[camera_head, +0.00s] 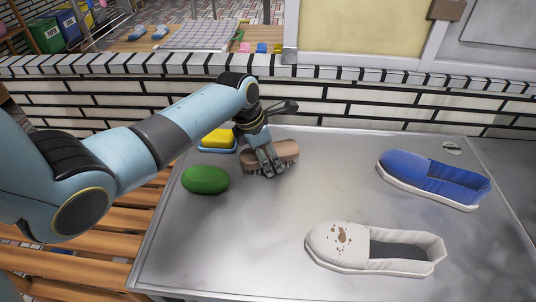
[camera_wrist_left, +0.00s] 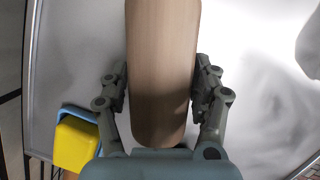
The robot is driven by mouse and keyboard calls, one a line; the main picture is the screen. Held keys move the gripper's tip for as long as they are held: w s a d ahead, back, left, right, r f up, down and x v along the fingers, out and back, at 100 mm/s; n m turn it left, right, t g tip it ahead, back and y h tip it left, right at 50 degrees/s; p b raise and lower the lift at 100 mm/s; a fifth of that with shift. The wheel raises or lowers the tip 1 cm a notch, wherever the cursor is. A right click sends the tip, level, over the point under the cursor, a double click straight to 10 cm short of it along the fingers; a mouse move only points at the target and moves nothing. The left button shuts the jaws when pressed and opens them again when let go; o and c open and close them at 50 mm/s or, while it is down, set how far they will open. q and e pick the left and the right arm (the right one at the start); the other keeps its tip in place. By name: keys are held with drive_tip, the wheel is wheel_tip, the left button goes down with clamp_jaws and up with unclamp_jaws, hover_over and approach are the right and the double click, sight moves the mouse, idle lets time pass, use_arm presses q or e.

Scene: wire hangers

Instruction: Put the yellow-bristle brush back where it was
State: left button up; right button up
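A brush with a wooden back (camera_head: 285,150) is on the metal table, its bristles facing down. The bristles show only as a thin brownish fringe, and their exact colour is hard to tell. My left gripper (camera_head: 268,170) reaches down over the brush. In the left wrist view, the fingers of my left gripper (camera_wrist_left: 160,90) lie along both long sides of the wooden back (camera_wrist_left: 163,60) and appear to touch it. Whether the brush is lifted at all cannot be told. My right gripper is not in view.
A yellow sponge (camera_head: 217,138) in a blue tray (camera_head: 215,150) and a green oval object (camera_head: 205,180) are left of the brush. A stained white shoe (camera_head: 335,243) and a blue shoe (camera_head: 430,175) are to the right. The table's middle is clear. A brick wall (camera_head: 380,105) stands behind.

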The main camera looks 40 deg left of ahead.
use_arm(q)
drive_tip(key=shift+o, duration=0.7)
drive_tip(key=p+v, duration=0.2)
drive_tip(key=v, duration=0.9)
drive_tip(key=shift+a+r+p, duration=0.15)
drive_tip(key=shift+r+p, duration=0.15)
drive_tip(key=shift+s+r, duration=0.15)
drive_tip(key=shift+r, duration=0.15)
